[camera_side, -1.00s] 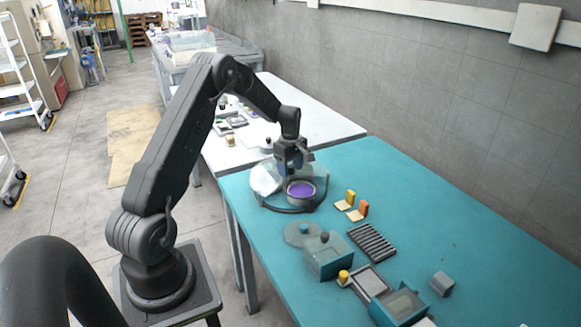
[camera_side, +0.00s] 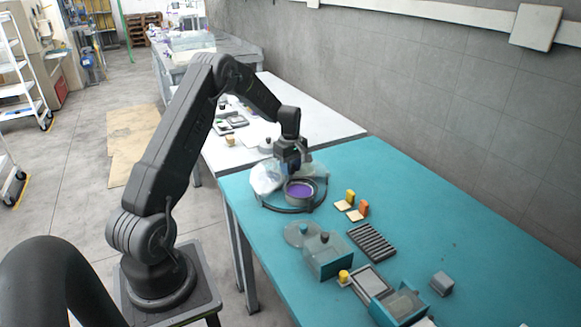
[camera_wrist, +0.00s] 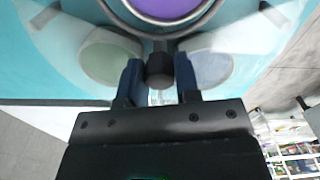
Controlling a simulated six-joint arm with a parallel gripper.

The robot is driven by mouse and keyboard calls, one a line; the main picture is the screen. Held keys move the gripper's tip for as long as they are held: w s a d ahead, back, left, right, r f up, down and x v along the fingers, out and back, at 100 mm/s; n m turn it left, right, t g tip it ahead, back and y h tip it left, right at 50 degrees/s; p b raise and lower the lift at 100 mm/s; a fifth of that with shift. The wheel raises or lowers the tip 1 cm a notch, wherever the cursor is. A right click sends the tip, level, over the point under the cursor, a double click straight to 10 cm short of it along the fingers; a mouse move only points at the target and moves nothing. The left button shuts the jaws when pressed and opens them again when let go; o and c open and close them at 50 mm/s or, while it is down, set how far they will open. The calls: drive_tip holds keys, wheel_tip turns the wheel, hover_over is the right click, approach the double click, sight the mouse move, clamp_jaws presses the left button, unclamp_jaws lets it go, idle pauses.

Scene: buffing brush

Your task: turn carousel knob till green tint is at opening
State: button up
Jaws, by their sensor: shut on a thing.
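The carousel (camera_side: 264,197) is a round, clear-covered unit at the far left end of the teal table. A purple tint (camera_side: 301,189) shows in its round, grey-rimmed opening, and also at the top of the wrist view (camera_wrist: 170,6). My gripper (camera_side: 291,166) is over the carousel, pointing down. In the wrist view its blue fingers are shut on the dark knob (camera_wrist: 160,70). Under the clear cover, a pale greenish round pan (camera_wrist: 112,58) lies left of the knob and a pale bluish one (camera_wrist: 207,68) lies right of it. The knob is hidden in the side view.
Yellow and orange handled pieces (camera_side: 351,197) stand right of the carousel. A white table (camera_side: 325,130) adjoins behind.

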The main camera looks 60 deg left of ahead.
drive_tip(key=m, duration=0.5)
drive_tip(key=shift+m, duration=0.4)
drive_tip(key=m, duration=1.1)
drive_tip(key=shift+m, duration=0.4)
drive_tip(key=m, duration=0.5)
drive_tip(key=o, duration=0.9)
drive_tip(key=shift+r, duration=0.1)
wheel_tip(320, 180, up, 14)
drive_tip(key=shift+f, duration=0.15)
